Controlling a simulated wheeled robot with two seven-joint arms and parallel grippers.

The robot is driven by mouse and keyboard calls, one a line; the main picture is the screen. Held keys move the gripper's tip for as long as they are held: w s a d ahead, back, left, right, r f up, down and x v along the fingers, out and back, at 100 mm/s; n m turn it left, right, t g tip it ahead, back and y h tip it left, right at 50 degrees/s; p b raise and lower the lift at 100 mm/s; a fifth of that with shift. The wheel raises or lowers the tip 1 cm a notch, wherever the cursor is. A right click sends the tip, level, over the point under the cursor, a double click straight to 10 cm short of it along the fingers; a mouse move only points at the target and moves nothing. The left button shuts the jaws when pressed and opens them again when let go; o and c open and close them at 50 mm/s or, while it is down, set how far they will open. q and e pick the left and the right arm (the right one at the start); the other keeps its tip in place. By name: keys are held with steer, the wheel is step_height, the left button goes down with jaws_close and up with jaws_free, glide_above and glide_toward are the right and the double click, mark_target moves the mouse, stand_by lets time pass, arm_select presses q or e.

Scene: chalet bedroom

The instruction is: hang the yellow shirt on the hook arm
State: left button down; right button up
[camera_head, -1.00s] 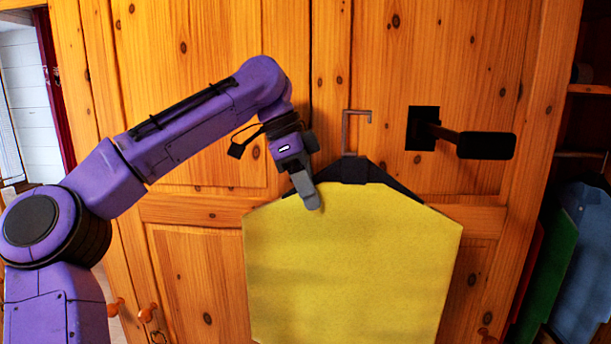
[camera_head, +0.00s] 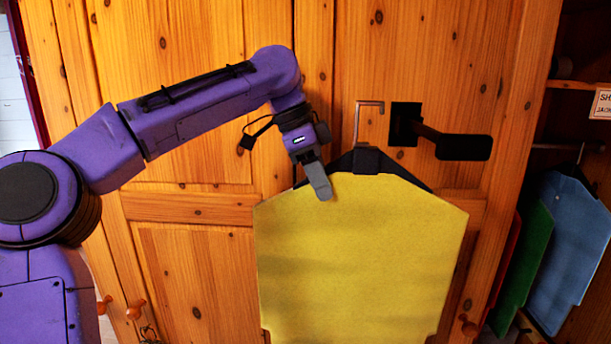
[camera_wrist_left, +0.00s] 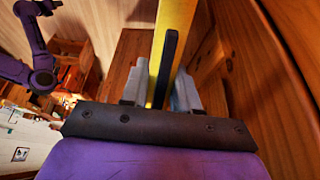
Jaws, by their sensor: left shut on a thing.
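The yellow shirt (camera_head: 360,255) hangs from a black hanger (camera_head: 367,160) with a thin grey hook (camera_head: 368,108) at its top, in the head view. My left gripper (camera_head: 318,182) is shut on the hanger's left shoulder. In the left wrist view, the hanger (camera_wrist_left: 165,65) shows edge-on between the fingers, with the shirt (camera_wrist_left: 177,25) beyond. The black hook arm (camera_head: 463,147) sticks out from a square plate (camera_head: 405,124) on the wooden front. The hanger hook is left of the plate in the picture, at about its height, apart from the arm. My right gripper is not seen.
A wooden wardrobe front (camera_head: 200,110) stands behind the shirt, with knobs (camera_head: 136,308) low down. At right is an open compartment with a green garment (camera_head: 525,255), a blue garment (camera_head: 570,250) and a small label (camera_head: 602,103).

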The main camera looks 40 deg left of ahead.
mark_target(373, 194)
arm_select(q)
steer(key=shift+w+d, duration=0.75)
steer(key=shift+d, duration=0.35)
steer(key=shift+w+d, duration=0.6)
steer(key=shift+d, duration=0.3)
steer(key=shift+w+d, duration=0.65)
steer(key=shift+d, duration=0.3)
steer(key=shift+w+d, duration=0.6)
steer(key=shift+d, duration=0.3)
steer(key=shift+d+f+b, duration=0.1)
steer(key=shift+f+b, duration=0.45)
steer(key=shift+f, duration=0.65)
